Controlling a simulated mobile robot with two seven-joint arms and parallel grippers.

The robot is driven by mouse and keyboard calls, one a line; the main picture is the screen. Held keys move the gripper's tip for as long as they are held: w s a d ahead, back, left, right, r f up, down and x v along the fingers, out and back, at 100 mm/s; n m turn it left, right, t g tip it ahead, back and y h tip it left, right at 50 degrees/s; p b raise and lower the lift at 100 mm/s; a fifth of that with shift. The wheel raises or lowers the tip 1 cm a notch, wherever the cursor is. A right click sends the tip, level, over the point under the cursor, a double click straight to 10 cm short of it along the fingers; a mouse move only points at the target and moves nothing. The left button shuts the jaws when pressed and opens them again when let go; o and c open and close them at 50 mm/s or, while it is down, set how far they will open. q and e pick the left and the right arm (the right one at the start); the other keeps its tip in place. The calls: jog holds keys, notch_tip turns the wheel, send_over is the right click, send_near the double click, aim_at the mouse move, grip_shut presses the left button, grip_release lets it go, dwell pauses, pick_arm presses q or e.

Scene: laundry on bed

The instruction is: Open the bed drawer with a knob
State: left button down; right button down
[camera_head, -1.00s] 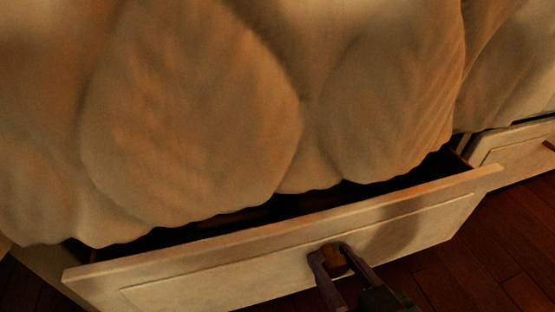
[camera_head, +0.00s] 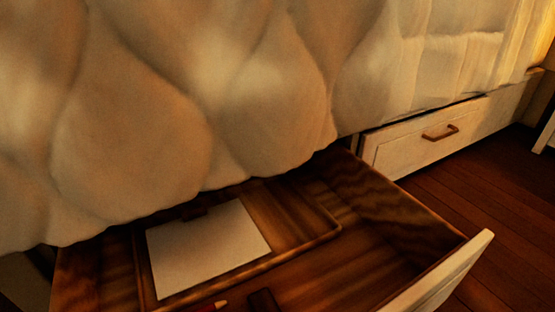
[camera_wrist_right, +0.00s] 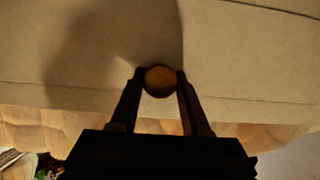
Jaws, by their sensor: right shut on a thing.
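The bed drawer (camera_head: 360,265) is pulled well out from under the bed in the head view, with its wooden inside showing. Only the right end of its white front panel (camera_head: 447,270) is in that view. In the right wrist view the drawer front (camera_wrist_right: 240,60) fills the upper part. My right gripper (camera_wrist_right: 161,80) has its two fingers closed on the round wooden knob (camera_wrist_right: 161,81), one on each side. The right gripper and knob are out of the head view. My left gripper is in neither view.
Inside the drawer are a white sheet or clipboard (camera_head: 208,248) on a tray, a red pencil-like item (camera_head: 212,307) and a small dark object (camera_head: 263,301). A quilted cover (camera_head: 150,110) hangs above. Another drawer (camera_head: 425,135) with a bar handle is shut at right. Wooden floor (camera_head: 480,200) is free there.

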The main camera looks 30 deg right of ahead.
jog(key=shift+s, duration=0.95)
jog(key=shift+c, duration=2)
grip_release()
jog(key=p+v, duration=0.3)
jog(key=v, duration=0.7)
